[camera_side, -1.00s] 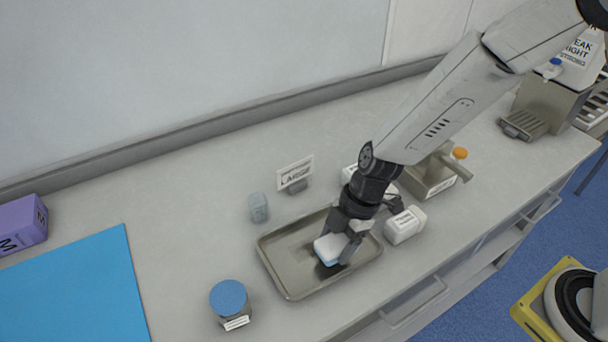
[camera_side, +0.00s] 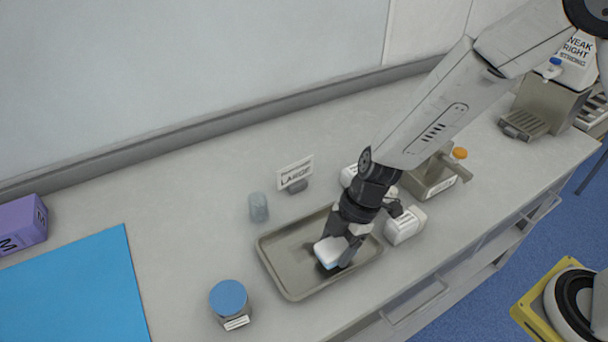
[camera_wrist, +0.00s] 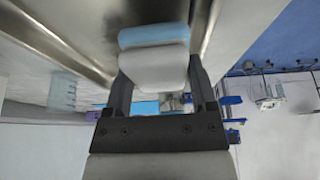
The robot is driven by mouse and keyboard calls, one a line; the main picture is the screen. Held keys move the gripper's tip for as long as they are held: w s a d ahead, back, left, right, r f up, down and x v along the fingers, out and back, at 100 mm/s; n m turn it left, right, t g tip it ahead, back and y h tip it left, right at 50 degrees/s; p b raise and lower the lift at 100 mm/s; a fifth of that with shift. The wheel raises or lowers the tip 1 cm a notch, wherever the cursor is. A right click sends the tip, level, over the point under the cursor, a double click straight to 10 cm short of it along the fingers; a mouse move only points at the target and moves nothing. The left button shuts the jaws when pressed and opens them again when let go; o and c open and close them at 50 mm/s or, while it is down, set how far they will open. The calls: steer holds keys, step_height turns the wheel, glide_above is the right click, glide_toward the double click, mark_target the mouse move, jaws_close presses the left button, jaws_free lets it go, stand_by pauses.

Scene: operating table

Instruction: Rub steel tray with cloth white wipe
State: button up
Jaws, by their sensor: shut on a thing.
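The steel tray (camera_side: 290,283) lies flat on the grey counter, and its rim and floor also fill part of the wrist view (camera_wrist: 60,30). My gripper (camera_side: 344,250) is down inside the tray, shut on the white wipe (camera_side: 329,252). The wipe is a small white block with a light blue layer, held between both fingers in the wrist view (camera_wrist: 153,62). It is low over the tray floor; I cannot tell whether it touches. My gripper hides part of the tray's right side.
A blue-lidded jar (camera_side: 229,298) stands left of the tray, and a small clear cup (camera_side: 258,207) behind it. A sign (camera_side: 295,173) stands at the back. White bottles (camera_side: 405,225) are close on the right. A blue mat (camera_side: 75,290) lies far left.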

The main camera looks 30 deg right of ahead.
mark_target(312, 236)
steer(key=shift+f, duration=0.95)
stand_by(0.5)
steer(key=shift+w, duration=0.2)
steer(key=shift+w+r, duration=0.1)
steer(key=shift+w, duration=1.5)
steer(key=shift+w, duration=0.15)
steer(key=shift+w, duration=1.55)
steer(key=shift+f, duration=0.2)
steer(key=shift+a+r, duration=0.15)
steer(key=shift+a, duration=0.65)
